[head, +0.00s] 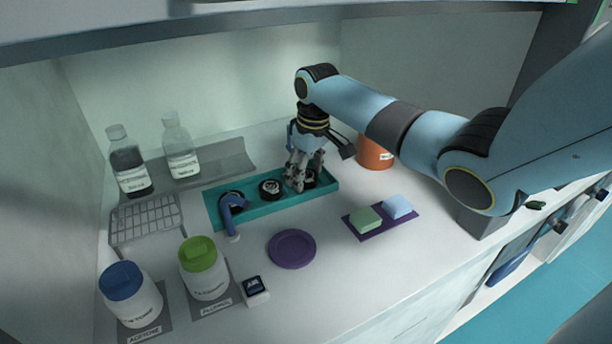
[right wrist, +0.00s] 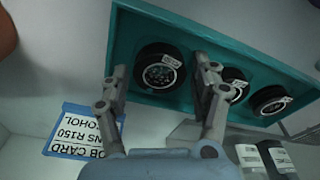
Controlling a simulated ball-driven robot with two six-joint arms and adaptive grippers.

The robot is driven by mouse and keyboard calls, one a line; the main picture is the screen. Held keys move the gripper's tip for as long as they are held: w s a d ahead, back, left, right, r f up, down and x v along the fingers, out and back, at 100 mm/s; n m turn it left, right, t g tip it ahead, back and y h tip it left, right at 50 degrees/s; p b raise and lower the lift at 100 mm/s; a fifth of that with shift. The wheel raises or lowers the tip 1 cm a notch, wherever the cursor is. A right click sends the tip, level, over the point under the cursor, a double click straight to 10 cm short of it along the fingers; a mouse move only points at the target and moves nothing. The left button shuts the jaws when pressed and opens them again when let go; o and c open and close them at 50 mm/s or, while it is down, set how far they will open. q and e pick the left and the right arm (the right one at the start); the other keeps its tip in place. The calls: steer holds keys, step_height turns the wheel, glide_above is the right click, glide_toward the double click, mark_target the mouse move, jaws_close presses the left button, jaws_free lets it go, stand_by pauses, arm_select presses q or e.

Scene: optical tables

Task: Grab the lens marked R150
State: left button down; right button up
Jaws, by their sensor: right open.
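Three black round lenses sit in a row in a teal tray (head: 250,206). The right-end lens (head: 310,179) is partly hidden by my right gripper (head: 303,186), which points down over it. The middle lens (head: 270,188) is in plain sight; the left lens (head: 231,197) is partly behind a blue curved tool (head: 231,217). In the right wrist view, my open right gripper (right wrist: 162,68) has a finger on either side of the nearest lens (right wrist: 160,74), with nothing gripped. Small white tags on the lenses are too small to read. My left gripper is not in view.
A job card (right wrist: 85,133) reads R150 and alcohol. An orange container (head: 374,153) stands right of the tray, two clear bottles (head: 181,150) at back left. A purple dish (head: 292,249), sponges (head: 367,217) and green-capped (head: 203,270) and blue-capped bottles (head: 131,297) are in front.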

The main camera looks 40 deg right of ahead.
steer(key=shift+c, duration=1.1)
steer(key=c, duration=0.8)
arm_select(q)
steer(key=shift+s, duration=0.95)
arm_select(e)
steer(key=shift+o, duration=0.2)
steer(key=shift+r, duration=0.1)
